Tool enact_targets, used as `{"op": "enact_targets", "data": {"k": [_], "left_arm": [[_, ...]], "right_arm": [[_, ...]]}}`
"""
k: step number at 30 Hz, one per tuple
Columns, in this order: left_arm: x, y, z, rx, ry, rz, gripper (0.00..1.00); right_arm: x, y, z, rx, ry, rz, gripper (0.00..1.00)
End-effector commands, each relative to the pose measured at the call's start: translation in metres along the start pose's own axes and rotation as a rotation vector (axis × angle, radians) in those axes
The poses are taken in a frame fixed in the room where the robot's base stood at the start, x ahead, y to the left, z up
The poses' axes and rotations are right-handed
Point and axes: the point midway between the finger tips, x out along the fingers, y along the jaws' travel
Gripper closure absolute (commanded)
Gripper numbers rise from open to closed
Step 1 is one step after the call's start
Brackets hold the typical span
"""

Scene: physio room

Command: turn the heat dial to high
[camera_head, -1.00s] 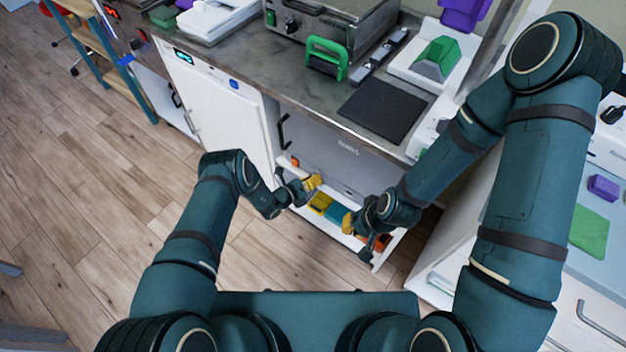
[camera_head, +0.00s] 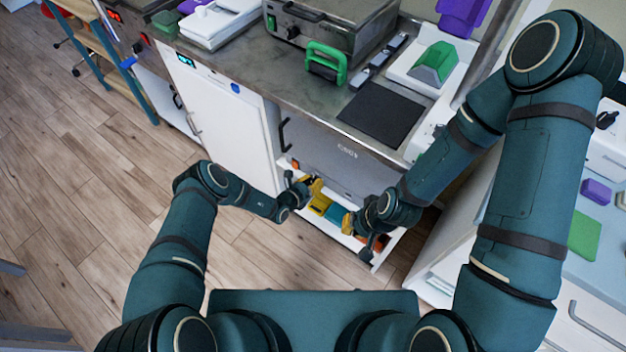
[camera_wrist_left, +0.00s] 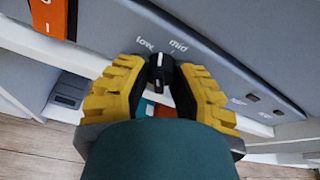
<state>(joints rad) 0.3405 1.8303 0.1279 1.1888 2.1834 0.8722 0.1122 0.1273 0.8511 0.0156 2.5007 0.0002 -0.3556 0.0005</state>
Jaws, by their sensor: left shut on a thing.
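The heat dial (camera_wrist_left: 158,75) is a small black knob on a grey panel (camera_wrist_left: 215,50) in the left wrist view. The words "low" and "mid" show above it; no "high" label is readable. A pale mark on the knob points up, roughly between those words. My left gripper (camera_head: 313,188) has yellow fingers; in the left wrist view its fingers (camera_wrist_left: 158,85) are on either side of the knob, shut on it. In the head view the gripper hides the dial. My right gripper (camera_head: 348,224) is lower right, near the open shelf; its fingers are too small to judge.
A low shelf (camera_head: 377,262) with yellow, blue and orange items lies below the panel. A counter (camera_head: 245,70) above holds a metal box (camera_head: 330,32), a green-handled item (camera_head: 326,64) and a black mat (camera_head: 382,114). Wooden floor (camera_head: 100,200) is clear at left.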

Motion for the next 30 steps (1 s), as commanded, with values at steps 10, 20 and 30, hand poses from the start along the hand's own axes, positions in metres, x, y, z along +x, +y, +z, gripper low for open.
{"op": "enact_targets", "data": {"k": [10,20,30], "left_arm": [[0.0006,-0.0017,0.0010,0.119,-0.011,0.038,1.00],[0.0010,-0.0015,0.0005,0.135,-0.012,0.043,1.00],[0.0006,-0.0012,0.0001,0.134,-0.011,0.043,0.56]], "right_arm": [[-0.0104,-0.0039,0.0011,0.001,-0.005,0.000,1.00],[-0.0108,-0.0040,0.0013,0.001,-0.006,0.000,1.00],[-0.0108,-0.0040,0.0012,0.001,-0.006,0.000,1.00]]}}
